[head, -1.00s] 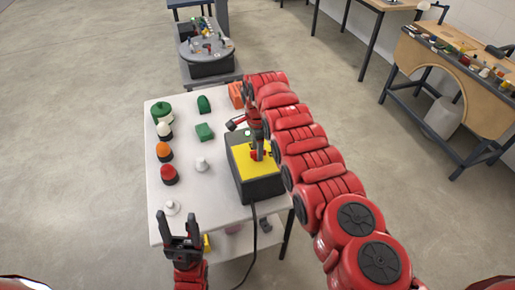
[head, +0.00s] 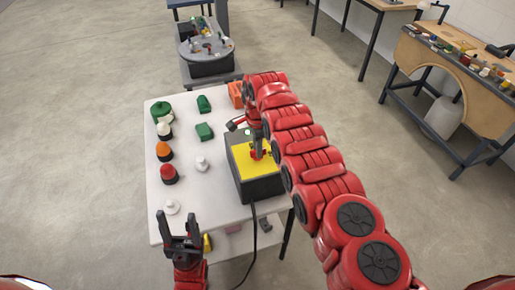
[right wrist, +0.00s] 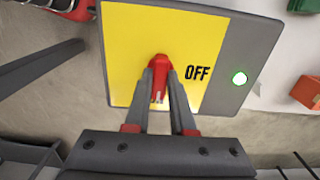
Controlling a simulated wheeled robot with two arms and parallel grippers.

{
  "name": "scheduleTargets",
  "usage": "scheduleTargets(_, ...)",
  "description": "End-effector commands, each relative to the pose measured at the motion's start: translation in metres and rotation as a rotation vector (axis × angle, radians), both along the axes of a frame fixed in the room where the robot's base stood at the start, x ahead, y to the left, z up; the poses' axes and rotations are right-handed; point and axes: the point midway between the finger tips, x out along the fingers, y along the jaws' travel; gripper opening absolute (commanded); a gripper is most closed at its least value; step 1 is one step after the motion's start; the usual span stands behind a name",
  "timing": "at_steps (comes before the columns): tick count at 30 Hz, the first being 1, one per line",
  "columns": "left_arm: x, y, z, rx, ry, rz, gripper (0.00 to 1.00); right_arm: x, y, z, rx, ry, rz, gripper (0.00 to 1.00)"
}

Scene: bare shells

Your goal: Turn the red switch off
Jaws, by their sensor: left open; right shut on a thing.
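The red switch (right wrist: 158,66) stands on the yellow top of a dark box (right wrist: 120,55) in the right wrist view. The word OFF is printed to the right of the switch, and a green light (right wrist: 240,78) glows beyond it. My right gripper (right wrist: 160,72) is shut on the red switch, one finger on each side. In the head view, my right gripper (head: 257,150) is over the yellow-topped box (head: 262,187), and its fingers partly hide the switch. My left gripper (head: 179,213) is open and empty at the near left edge of the table.
The white table (head: 215,197) holds orange, red, white and green pieces on its left, apart from the box. A black cable (head: 252,230) hangs from the box's front. Workbenches stand at the back and right (head: 455,75).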

Motion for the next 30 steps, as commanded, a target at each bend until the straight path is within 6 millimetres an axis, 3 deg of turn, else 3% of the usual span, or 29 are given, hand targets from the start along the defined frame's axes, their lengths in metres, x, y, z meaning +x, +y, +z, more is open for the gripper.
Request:
scheduleTargets(11,0.0,0.0,-0.017,0.0,0.0,0.0,0.6,0.0,-0.001,-0.004,0.001,0.0,0.22,0.0)
scheduleTargets(30,0.0,0.0,-0.085,0.0,0.0,0.0,0.6,0.001,0.0,-0.004,0.0,-0.004,0.828,0.0)
